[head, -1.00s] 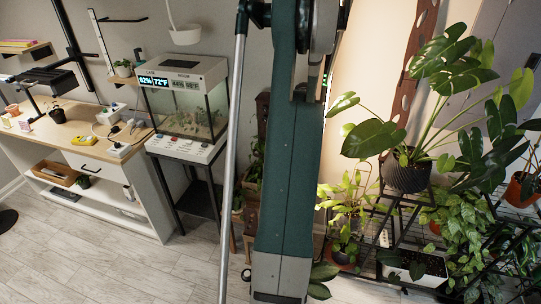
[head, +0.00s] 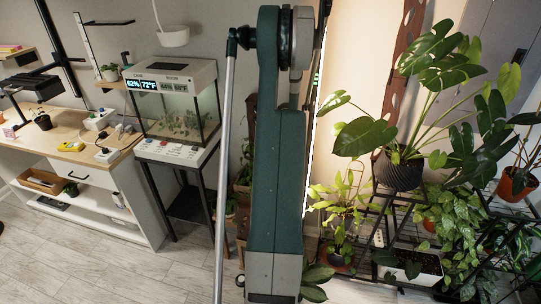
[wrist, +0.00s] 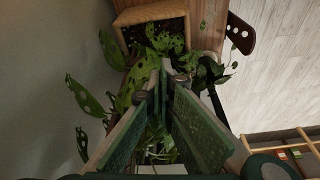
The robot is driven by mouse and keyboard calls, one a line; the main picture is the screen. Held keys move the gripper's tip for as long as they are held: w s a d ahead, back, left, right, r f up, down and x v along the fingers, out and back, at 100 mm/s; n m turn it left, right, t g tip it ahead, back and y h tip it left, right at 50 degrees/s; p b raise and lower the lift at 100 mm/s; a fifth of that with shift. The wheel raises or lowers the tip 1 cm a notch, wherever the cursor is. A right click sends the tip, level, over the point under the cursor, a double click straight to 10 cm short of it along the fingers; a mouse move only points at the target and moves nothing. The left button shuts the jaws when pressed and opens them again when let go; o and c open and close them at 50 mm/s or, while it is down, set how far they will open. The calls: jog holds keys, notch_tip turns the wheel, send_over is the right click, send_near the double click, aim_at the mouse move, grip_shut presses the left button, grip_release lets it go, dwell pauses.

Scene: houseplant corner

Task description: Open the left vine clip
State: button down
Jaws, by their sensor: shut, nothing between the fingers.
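My gripper (wrist: 166,70) shows in the wrist view with its two green ribbed fingers converging to closed tips, nothing held. Just beyond the tips are vine leaves (wrist: 165,40) with holes in them, hanging in front of a wooden planter (wrist: 150,12) with dark soil. More holed leaves (wrist: 88,100) hang to the left of the fingers. I cannot make out a vine clip in either view; leaves and fingers cover much of that area. In the head view my arm stands upright in the middle, and my gripper is not seen there.
In the head view, a lit terrarium (head: 178,105) on a black stand and a workbench (head: 75,135) are at left. A large potted plant (head: 400,170) and a crowded plant rack are at right. Pale plank floor (head: 110,265) is open at front left.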

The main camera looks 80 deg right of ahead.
jog(key=shift+w+d+f+b, duration=0.1)
jog(key=shift+w+d+b, duration=0.1)
jog(key=shift+w, duration=0.75)
jog(key=shift+w+d+f+b, duration=0.1)
jog(key=shift+w+d+b, duration=0.05)
jog(key=shift+w, duration=0.75)
jog(key=shift+w+a+m, duration=0.3)
jog(key=shift+a+m, duration=0.1)
jog(key=shift+m, duration=0.1)
jog(key=w+m+g+h, duration=0.2)
jog(key=w+m+g, duration=0.1)
jog(key=w+m, duration=1.3)
jog(key=shift+d+g+h, duration=0.2)
jog(key=shift+g+h, duration=0.2)
jog(key=shift+d, duration=0.1)
dwell(1.2)
